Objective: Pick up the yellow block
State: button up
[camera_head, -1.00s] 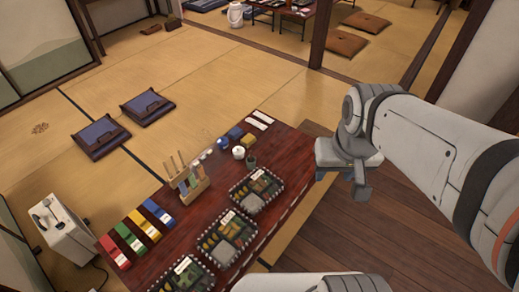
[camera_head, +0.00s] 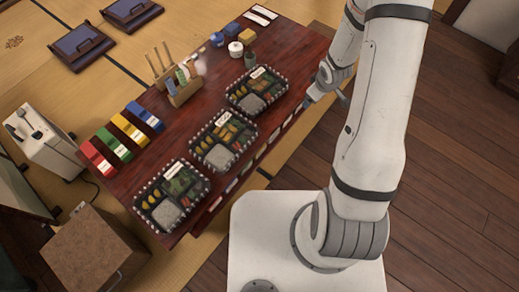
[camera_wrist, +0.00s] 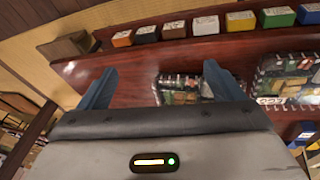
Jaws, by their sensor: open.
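A yellow block (camera_head: 130,131) with a white label lies between a green block (camera_head: 113,143) and a blue block (camera_head: 145,117) at the left of the low table (camera_head: 193,112). A smaller plain yellow piece (camera_head: 232,28) sits near the table's far end; I cannot tell which one is meant. My gripper (camera_head: 307,102) is over the table's right edge, apart from both. In the wrist view my gripper (camera_wrist: 128,84) is open, with nothing between its fingers. A row of coloured blocks, one yellowish (camera_wrist: 240,21), lies beyond the fingers there.
Bento boxes (camera_head: 186,165) stand along the table's near side. A wooden holder (camera_head: 185,94) with upright sticks, a white pot (camera_head: 235,49) and a red block (camera_head: 97,158) are also on it. A white case (camera_head: 40,140) stands left on the floor. Wooden floor at right is clear.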

aim_at(262, 149)
jog(key=s+a+f+n+y+b, duration=0.1)
jog(key=s+a+f+y+b, duration=0.15)
jog(key=f, duration=0.95)
jog(key=s+a+f+n+y+b, duration=0.1)
jog(key=s+a+f+n+b, duration=0.2)
jog(key=f, duration=0.8)
jog(key=s+a+f+y+b, duration=0.25)
jog(key=f+b, duration=0.25)
jog(key=f, duration=0.7)
jog(key=shift+g, duration=0.4)
jog(key=w+a+b, duration=0.1)
jog(key=a, duration=0.2)
jog(key=w+a+b, duration=0.1)
jog(key=w+a, duration=0.1)
jog(key=a, duration=0.2)
jog(key=w+a+b, duration=0.1)
jog(key=a+b, duration=0.1)
jog(key=a, duration=0.1)
jog(key=shift+w+a+f, duration=0.25)
jog(key=shift+w+a, duration=0.05)
jog(key=shift+w+a+f+b, duration=0.2)
jog(key=shift+a+f+b, duration=0.2)
jog(key=shift+f, duration=0.05)
jog(key=shift+r, duration=0.1)
jog(key=shift+c, duration=0.5)
jog(key=c, duration=0.6)
